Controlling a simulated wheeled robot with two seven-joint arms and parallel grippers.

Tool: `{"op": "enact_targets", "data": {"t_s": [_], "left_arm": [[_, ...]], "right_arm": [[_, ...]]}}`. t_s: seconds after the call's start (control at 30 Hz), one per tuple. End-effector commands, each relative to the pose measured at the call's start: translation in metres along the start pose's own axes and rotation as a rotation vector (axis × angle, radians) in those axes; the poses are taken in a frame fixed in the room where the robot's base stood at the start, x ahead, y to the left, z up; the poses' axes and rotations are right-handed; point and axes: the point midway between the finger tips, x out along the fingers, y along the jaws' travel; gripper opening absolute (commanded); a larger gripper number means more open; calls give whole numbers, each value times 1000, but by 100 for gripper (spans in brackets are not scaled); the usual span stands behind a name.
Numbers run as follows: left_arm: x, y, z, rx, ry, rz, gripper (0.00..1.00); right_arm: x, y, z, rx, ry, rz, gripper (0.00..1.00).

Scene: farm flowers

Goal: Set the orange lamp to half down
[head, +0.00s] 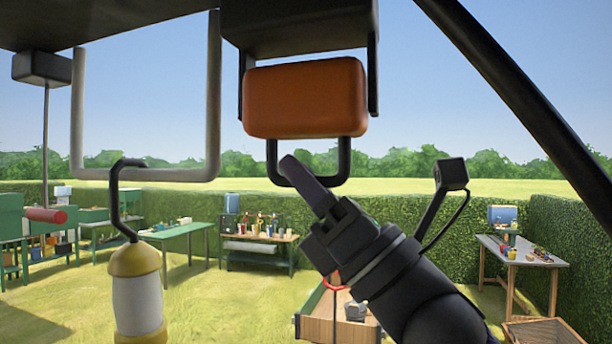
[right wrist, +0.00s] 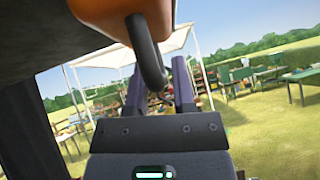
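The orange lamp (head: 305,97) is a rounded orange block in a black bracket under the dark overhead beam, with a black loop handle (head: 272,165) below it. My right gripper (head: 302,172) is raised from below, its fingers at the bottom of the loop. In the right wrist view the orange lamp (right wrist: 105,12) is at the top edge. There the loop's lower end hangs between the two spread fingers of my right gripper (right wrist: 160,85); I cannot tell whether they touch it. My left gripper is not in view.
A yellow and white lantern (head: 137,295) hangs by a black hook from a grey frame (head: 145,174) on the left. A dark slanted post (head: 520,95) is on the right. A wooden crate (head: 322,328) and several work tables stand below, on grass.

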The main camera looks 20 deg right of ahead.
Motion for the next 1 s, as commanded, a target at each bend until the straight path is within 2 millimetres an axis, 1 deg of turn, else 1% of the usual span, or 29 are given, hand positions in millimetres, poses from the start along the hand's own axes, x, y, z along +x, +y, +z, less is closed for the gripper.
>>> {"op": "enact_targets", "data": {"t_s": [0.03, 0.07, 0.1, 0.13, 1.0], "left_arm": [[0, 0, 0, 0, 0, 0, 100], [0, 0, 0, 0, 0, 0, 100], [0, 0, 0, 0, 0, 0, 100], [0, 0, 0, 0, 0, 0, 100], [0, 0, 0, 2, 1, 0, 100]], "right_arm": [[0, 0, 0, 0, 0, 0, 19], [0, 0, 0, 0, 0, 0, 12], [0, 0, 0, 0, 0, 0, 4], [0, 0, 0, 0, 0, 0, 0], [0, 0, 0, 1, 0, 0, 0]]}}
